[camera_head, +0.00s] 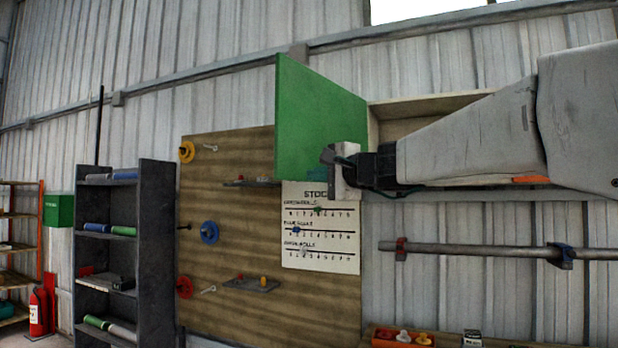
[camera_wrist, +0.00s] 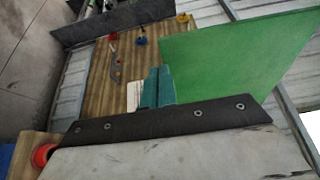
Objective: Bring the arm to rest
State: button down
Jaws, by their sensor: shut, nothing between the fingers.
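My arm reaches in from the right in the head view. My gripper (camera_head: 326,160) is at its end, in front of the green panel (camera_head: 310,110) and just above the white stock chart (camera_head: 320,245). In the wrist view the teal fingers of my gripper (camera_wrist: 158,86) are together with nothing between them. The green panel (camera_wrist: 235,60) lies just beyond and to the right of them. I cannot tell whether the fingers touch the panel. The panel stands out like an open door at the left of a wall cabinet (camera_head: 385,125), partly hidden by my arm.
A wooden board (camera_head: 230,230) with coloured knobs and small shelves is left of the chart. A dark shelf rack (camera_head: 155,240) holds rolls. A rail (camera_head: 480,250) runs below my arm, and a bench (camera_head: 385,334) with small items is lower down.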

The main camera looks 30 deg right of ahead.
jog(key=s+a+f+n+g, duration=0.3)
jog(key=s+f, duration=0.1)
jog(key=f, duration=0.3)
jog(key=s+a+f+n+g+y, duration=0.1)
jog(key=s+a+f+n+g, duration=0.15)
jog(key=s+f, duration=0.35)
jog(key=s+a+f+n+g, duration=0.3)
jog(key=f, duration=0.5)
jog(key=s+d+f+n+g+h, duration=0.1)
jog(key=s+f+n+g+h, duration=0.4)
jog(key=s+f, duration=1.1)
jog(key=s+n+g, duration=0.1)
jog(key=s+g, duration=0.1)
jog(key=s, duration=0.2)
jog(key=shift+d+f+n+g, duration=0.3)
jog(key=shift+f+n+g, duration=0.05)
jog(key=shift+f, duration=0.05)
